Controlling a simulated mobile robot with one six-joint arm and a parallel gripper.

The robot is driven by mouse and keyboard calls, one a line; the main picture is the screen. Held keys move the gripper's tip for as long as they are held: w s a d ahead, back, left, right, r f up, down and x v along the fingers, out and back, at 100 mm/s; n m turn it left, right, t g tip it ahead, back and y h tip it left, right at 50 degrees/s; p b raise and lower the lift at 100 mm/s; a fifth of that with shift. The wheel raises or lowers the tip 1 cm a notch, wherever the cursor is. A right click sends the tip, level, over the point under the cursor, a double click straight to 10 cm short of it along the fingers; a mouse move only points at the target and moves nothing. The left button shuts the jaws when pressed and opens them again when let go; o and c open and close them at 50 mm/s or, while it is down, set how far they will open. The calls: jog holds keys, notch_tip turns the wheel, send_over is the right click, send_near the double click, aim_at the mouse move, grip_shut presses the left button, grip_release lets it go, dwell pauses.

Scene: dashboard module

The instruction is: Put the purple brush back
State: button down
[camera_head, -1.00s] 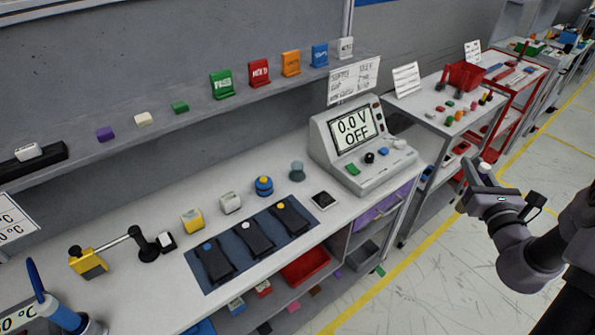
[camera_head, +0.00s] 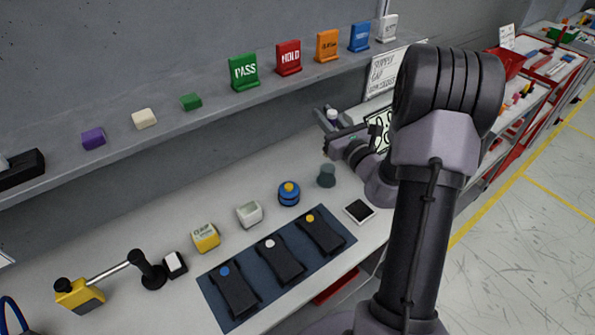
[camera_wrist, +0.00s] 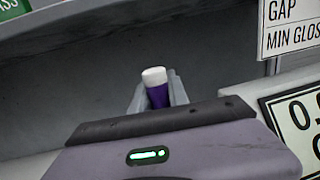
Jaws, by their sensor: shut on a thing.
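My gripper (camera_head: 330,118) is above the bench, in front of the wall below the shelf and beside the partly hidden meter. In the wrist view, my gripper (camera_wrist: 158,92) is shut on the purple brush (camera_wrist: 158,97), which has a purple body and a white end. The brush is between the two grey fingers, and its lower part is hidden by my gripper. In the head view only a small white end of the brush (camera_head: 333,114) shows.
The shelf (camera_head: 55,190) holds purple, white and green blocks and several coloured signs, including PASS (camera_head: 244,72). On the bench are a blue mat (camera_head: 213,290) with dark pouches, a grey-green cup (camera_head: 327,175), a blue-yellow round item (camera_head: 289,193) and a black-and-white square (camera_head: 360,211).

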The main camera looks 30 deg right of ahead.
notch_tip(320, 180, down, 10)
jog(key=b, duration=0.5)
jog(key=shift+s+f, duration=0.15)
jog(key=shift+s, duration=0.05)
jog(key=c, duration=1.3)
grip_release()
jog(key=shift+r, duration=0.2)
